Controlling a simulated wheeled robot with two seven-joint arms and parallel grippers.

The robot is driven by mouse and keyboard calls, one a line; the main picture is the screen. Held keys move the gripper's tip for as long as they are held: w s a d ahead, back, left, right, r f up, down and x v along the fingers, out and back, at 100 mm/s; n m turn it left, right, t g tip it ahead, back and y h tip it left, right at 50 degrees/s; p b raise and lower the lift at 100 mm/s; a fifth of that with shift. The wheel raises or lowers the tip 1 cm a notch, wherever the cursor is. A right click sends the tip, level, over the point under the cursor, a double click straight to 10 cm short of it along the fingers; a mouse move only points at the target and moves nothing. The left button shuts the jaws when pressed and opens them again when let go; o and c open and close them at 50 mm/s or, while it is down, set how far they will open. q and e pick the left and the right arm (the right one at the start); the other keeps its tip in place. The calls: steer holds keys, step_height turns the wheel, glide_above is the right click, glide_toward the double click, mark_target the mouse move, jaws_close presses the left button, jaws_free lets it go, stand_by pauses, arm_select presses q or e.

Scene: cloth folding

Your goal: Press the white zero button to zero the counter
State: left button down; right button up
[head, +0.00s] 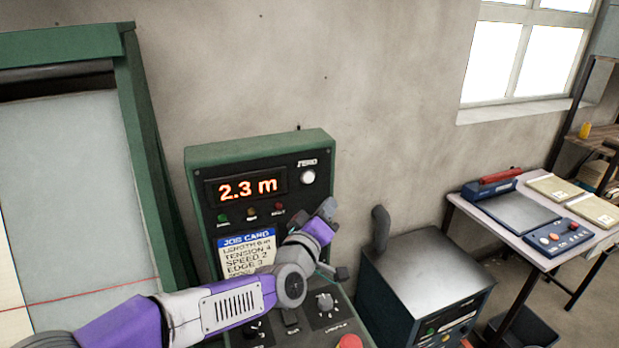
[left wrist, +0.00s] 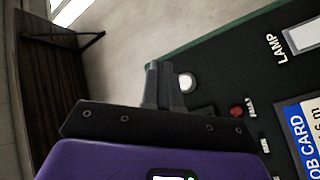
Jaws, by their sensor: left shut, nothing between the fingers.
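The white zero button (head: 308,177) is a small round button under the word ZERO, at the upper right of the green-framed counter panel (head: 262,160). The counter display (head: 248,187) reads 2.3 m in red. My left gripper (head: 328,207) is shut and empty, in front of the panel's right side, below and slightly right of the button in the head view. In the left wrist view, the closed fingertips (left wrist: 158,68) are just left of the white button (left wrist: 186,82). Contact with the button cannot be told. My right gripper is in neither view.
Small lamps and a job card (head: 247,250) sit below the display. A console with a red knob (head: 348,342) and dials is below. A blue-grey cabinet (head: 425,285) with a dark upright handle (head: 380,228) stands right. A table (head: 535,255) with equipment is farther right.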

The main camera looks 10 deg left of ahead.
mark_target(308, 177)
arm_select(q)
steer(key=w+a, duration=0.5)
steer(key=w, duration=0.2)
steer(key=shift+w, duration=0.15)
steer(key=shift+d, duration=0.1)
steer(key=shift+w+f, duration=0.1)
stand_by(1.9)
steer(key=shift+w+a, duration=0.25)
